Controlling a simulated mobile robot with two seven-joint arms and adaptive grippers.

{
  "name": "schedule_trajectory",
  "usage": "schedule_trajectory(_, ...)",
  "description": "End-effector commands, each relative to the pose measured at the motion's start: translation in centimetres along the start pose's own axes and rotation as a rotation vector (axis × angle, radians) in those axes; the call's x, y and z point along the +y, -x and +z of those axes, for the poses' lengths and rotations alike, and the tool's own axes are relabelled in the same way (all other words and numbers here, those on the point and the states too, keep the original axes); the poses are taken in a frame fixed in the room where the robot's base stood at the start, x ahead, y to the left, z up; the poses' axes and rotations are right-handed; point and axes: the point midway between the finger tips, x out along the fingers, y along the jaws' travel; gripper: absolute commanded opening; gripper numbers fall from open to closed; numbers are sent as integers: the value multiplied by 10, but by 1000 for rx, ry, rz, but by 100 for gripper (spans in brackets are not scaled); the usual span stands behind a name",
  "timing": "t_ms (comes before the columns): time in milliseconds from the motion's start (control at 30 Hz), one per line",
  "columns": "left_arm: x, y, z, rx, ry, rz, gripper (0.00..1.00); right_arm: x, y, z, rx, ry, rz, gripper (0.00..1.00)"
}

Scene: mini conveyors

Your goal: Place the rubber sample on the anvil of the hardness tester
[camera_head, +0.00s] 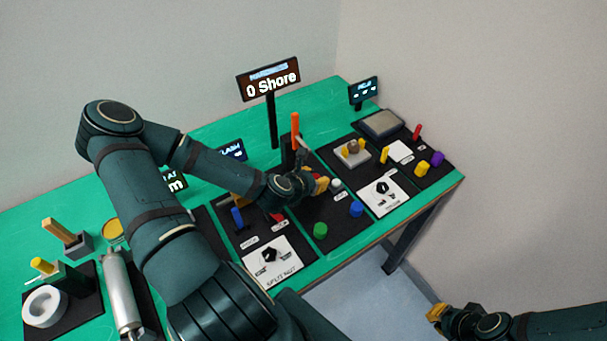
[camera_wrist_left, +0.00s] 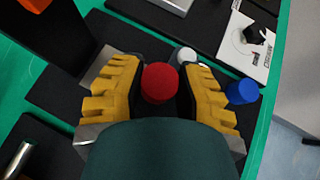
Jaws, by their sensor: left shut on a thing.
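In the left wrist view a red round rubber sample (camera_wrist_left: 160,83) sits between the yellow fingers of my left gripper (camera_wrist_left: 161,88), which is shut on it. In the head view this gripper (camera_head: 318,184) is over the hardness tester's black mat (camera_head: 338,222), and the sample cannot be made out. The tester has a dark column (camera_head: 288,152) with an orange handle (camera_head: 295,125) and a display reading "0 Shore" (camera_head: 270,85). The anvil cannot be clearly told apart. My right gripper (camera_head: 437,313) is at the lower right, away from the table; its opening is unclear.
A blue cylinder (camera_head: 357,209) and a green cylinder (camera_head: 320,229) stand on the mat's front part. A small white round piece (camera_head: 336,184) is beside my left gripper. Other stations flank the mat: a splitting unit (camera_head: 272,262) and a unit with a dial (camera_head: 382,190).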

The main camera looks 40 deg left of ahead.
Motion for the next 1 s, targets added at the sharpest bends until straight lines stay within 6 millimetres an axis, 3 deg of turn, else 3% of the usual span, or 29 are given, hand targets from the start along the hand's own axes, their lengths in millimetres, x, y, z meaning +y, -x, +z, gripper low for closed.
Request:
schedule_trajectory(100, 28, -8, 6, 0, 0, 6, 0, -1, 1, 0, 0, 0, -1, 0)
schedule_trajectory(300, 51, -16, 11, 0, 0, 2, 0, -1, 2, 0, -1, 1, -1, 0)
schedule_trajectory(467, 54, -20, 7, 1, 2, -2, 0, 0, 0, 0, -1, 1, -1, 0)
schedule_trajectory(700, 53, -37, -17, 0, 1, -2, 0, 2, -6, 1, -1, 1, 1, 0)
schedule_trajectory(1000, 53, -37, -19, 1, 0, -1, 0, 2, -7, 1, 0, 1, 1, 0)
